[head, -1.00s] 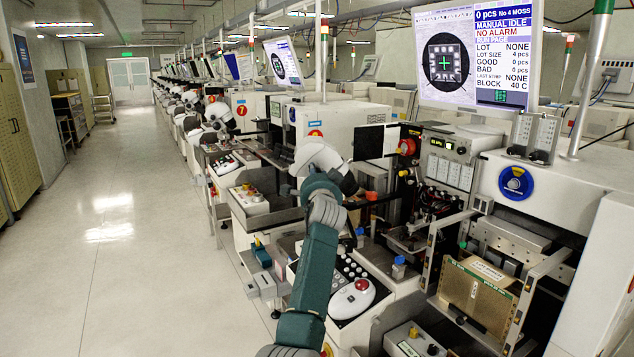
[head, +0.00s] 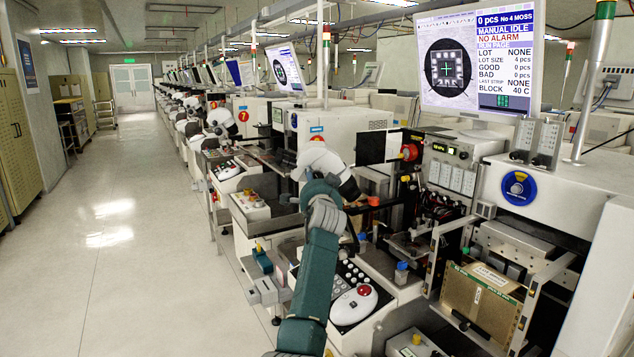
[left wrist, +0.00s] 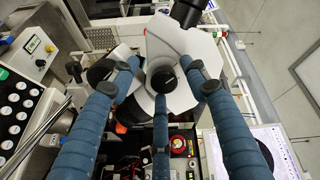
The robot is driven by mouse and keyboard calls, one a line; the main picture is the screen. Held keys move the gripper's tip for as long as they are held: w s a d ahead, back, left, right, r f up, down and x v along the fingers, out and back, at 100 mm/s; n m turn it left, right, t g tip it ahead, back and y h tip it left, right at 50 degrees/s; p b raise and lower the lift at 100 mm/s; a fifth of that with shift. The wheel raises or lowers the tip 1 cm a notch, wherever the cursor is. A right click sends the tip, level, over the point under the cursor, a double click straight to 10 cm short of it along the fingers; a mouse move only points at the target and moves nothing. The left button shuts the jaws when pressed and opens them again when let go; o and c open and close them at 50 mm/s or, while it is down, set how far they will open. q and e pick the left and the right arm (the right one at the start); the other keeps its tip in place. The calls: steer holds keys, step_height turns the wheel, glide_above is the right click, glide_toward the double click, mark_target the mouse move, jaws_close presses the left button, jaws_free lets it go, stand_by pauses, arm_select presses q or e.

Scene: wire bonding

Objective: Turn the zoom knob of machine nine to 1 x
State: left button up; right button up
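A white microscope (head: 316,158) stands over the front of a bonding machine in the middle of the head view. It fills the upper middle of the left wrist view as a white body (left wrist: 181,100) with dark round parts. One dark round part (left wrist: 163,80) lies between my fingertips; I cannot tell for sure whether it is the zoom knob. My left gripper (head: 323,196) is at the microscope's near side, partly covering it. In the left wrist view its three blue fingers (left wrist: 160,70) are spread, with gaps around the dark part. No scale marks are readable. My right gripper is out of view.
A monitor (head: 480,60) stands above the machine at right. A control panel with a red button (head: 364,290) lies below my left arm. A brown magazine (head: 478,299) sits in the front frame at right. The aisle floor (head: 120,250) at left is clear.

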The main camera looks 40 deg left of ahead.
arm_select(q)
steer(key=shift+d+r, duration=0.1)
steer(key=v, duration=1.2)
stand_by(0.4)
